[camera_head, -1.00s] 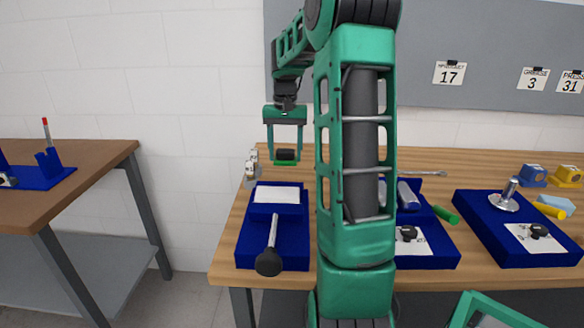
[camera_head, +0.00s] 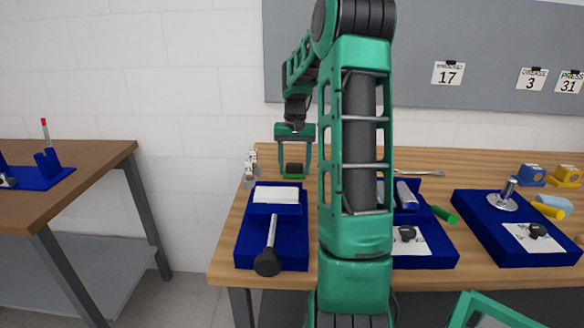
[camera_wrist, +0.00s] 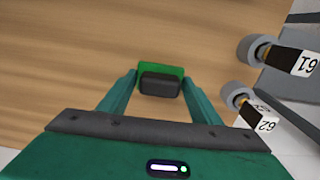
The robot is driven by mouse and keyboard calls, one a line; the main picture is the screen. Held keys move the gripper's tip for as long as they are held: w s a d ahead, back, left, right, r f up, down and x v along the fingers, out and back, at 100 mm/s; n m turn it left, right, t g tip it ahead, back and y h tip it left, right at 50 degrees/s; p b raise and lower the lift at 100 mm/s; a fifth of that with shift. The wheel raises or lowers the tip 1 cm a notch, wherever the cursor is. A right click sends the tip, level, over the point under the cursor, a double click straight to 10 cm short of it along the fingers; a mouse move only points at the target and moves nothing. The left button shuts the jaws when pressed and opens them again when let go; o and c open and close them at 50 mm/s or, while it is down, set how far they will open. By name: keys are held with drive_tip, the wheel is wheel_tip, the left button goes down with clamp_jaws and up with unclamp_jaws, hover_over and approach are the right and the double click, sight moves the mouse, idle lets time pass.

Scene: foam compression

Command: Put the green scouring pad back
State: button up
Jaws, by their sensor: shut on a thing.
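My gripper (camera_head: 295,168) is shut on the green scouring pad (camera_head: 294,177), which has a dark block on its upper side. The pad is at the back left of the wooden table, just behind the blue fixture with the white top. Whether it touches the table is hard to tell. In the wrist view the pad (camera_wrist: 147,69) sits between the fingertips of my gripper (camera_wrist: 160,84), with wood below it.
The blue fixture (camera_head: 244,230) with a white top and black-knobbed lever stands in front of the pad. Small numbered weights (camera_head: 251,168) stand left, also in the wrist view (camera_wrist: 251,50). Other blue fixtures (camera_head: 475,225) stand right. Bare wood (camera_wrist: 50,60) lies left in the wrist view.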

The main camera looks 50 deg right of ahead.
sight(294, 164)
drive_tip(key=shift+f, duration=0.15)
drive_tip(key=o, duration=1.2)
drive_tip(key=shift+c, duration=0.2)
wheel_tip(294, 164, up, 12)
drive_tip(key=shift+r, duration=0.2)
